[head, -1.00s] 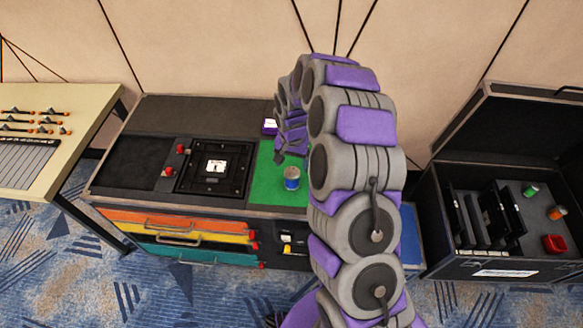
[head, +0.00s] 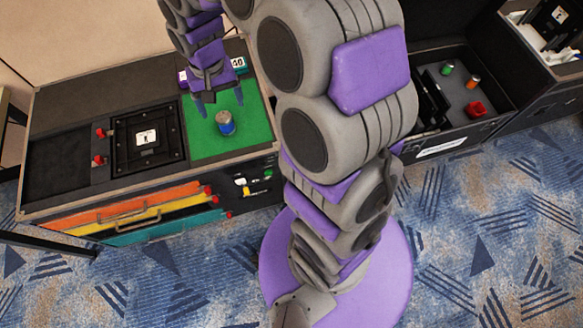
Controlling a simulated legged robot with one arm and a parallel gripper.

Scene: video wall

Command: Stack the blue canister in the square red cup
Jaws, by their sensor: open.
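The blue canister (head: 226,127) has a silvery top and stands upright on the green mat (head: 205,148) on the dark workbench. My gripper (head: 222,106) is open and empty, pointing down, just above and behind the canister in the picture. I cannot tell the exact gap between its fingers and the canister. The square red cup (head: 476,108) sits in the open black case at the right, well away from my gripper. The cup's inside is too small to make out.
A green canister (head: 447,68) and an orange canister (head: 473,81) stand near the red cup in the black case (head: 440,148). My arm hides part of the case. The bench (head: 75,90) has a black framed panel (head: 147,138) with red knobs. Patterned carpet (head: 500,240) is clear in front.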

